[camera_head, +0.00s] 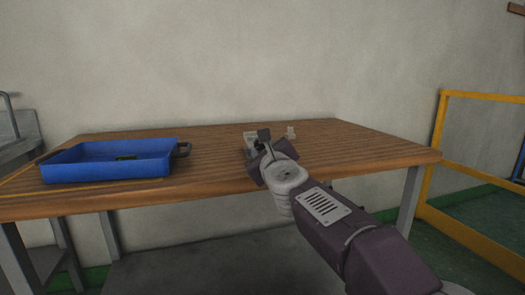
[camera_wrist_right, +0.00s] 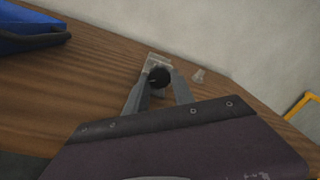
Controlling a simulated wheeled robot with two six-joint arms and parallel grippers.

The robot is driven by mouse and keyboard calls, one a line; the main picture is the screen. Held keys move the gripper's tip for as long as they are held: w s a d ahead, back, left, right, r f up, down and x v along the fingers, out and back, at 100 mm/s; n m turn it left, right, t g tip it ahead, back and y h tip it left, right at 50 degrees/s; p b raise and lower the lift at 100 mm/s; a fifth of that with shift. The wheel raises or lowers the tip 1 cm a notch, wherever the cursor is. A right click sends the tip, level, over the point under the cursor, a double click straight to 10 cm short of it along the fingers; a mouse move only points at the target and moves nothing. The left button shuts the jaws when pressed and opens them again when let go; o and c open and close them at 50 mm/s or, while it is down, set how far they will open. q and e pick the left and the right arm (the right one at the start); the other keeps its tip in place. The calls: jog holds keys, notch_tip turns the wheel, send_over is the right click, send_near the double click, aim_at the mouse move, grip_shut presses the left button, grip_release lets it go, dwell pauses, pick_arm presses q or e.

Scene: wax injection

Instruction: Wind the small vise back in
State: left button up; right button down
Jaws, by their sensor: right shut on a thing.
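The small vise (camera_head: 249,136) is a pale grey piece on the wooden table, partly hidden behind my right gripper in the head view. In the right wrist view the vise's light body (camera_wrist_right: 158,60) lies just beyond the fingertips. My right gripper (camera_head: 267,147) reaches over the table's front edge to the vise. In the wrist view its two fingers (camera_wrist_right: 158,84) are shut on a dark round knob (camera_wrist_right: 159,77) at the vise's near end. How far the jaws stand apart is too small to tell. My left gripper is not in view.
A blue tray (camera_head: 60,173) with dark handles stands on the left of the wooden table (camera_head: 215,160), a small dark item inside. A small pale piece (camera_head: 291,132) stands right of the vise. The table's right side is clear. A yellow railing (camera_head: 432,150) stands beyond.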

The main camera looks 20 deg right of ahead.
jog(key=m, duration=0.5)
jog(key=shift+f+m+b, duration=0.1)
jog(key=shift+m+b, duration=0.3)
jog(key=shift+a, duration=0.1)
dwell(0.3)
jog(key=c, duration=1.1)
grip_release()
jog(key=shift+o, duration=0.2)
jog(key=s, duration=0.9)
jog(key=shift+a, duration=0.25)
